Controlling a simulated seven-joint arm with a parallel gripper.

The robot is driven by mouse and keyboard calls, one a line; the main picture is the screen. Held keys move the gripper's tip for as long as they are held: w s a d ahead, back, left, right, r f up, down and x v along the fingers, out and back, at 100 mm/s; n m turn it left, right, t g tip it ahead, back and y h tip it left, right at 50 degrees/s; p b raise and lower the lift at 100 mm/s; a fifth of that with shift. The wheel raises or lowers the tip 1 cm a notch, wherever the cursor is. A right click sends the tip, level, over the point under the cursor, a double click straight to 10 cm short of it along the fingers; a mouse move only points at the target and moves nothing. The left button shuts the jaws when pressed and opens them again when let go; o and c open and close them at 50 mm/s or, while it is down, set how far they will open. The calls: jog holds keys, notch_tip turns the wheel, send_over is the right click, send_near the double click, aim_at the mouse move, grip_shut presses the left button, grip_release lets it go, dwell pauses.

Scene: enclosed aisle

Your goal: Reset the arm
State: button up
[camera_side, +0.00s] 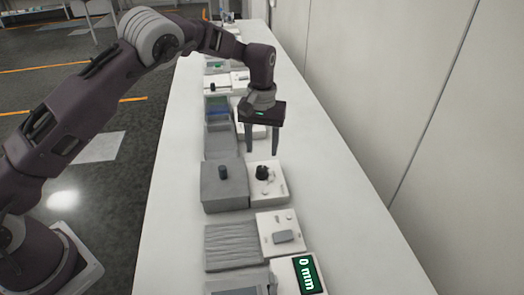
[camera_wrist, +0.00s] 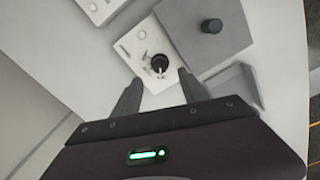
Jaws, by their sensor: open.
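My gripper (camera_side: 262,141) hangs open and empty above the long white bench, fingers pointing down. In the side view it is just behind a white box (camera_side: 276,187) with a black knob (camera_side: 262,173) on top. In the wrist view my fingers (camera_wrist: 160,90) are spread apart, and the black knob (camera_wrist: 160,63) shows beyond and between the tips. The fingers do not appear to touch anything. My arm reaches in from the left in the side view, bent at the elbow.
A grey box (camera_side: 223,190) with a dark peg stands left of the knob box. More devices line the bench behind. A wall (camera_side: 410,90) bounds the right; the bench's right strip is clear.

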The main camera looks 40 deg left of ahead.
jog(key=s+a+r+m+t+h, duration=0.1)
jog(key=s+r, duration=0.6)
jog(key=r, duration=0.3)
jog(key=s+a+r+t, duration=0.2)
jog(key=s+r, duration=0.4)
jog(key=r, duration=0.4)
jog(key=s+a+m+t+y, duration=0.1)
jog(key=s+m+t, duration=0.1)
jog(key=s, duration=2.2)
jog(key=shift+s+a+r+m+t, duration=0.2)
jog(key=shift+r+m+t, duration=0.15)
jog(key=shift+m, duration=0.45)
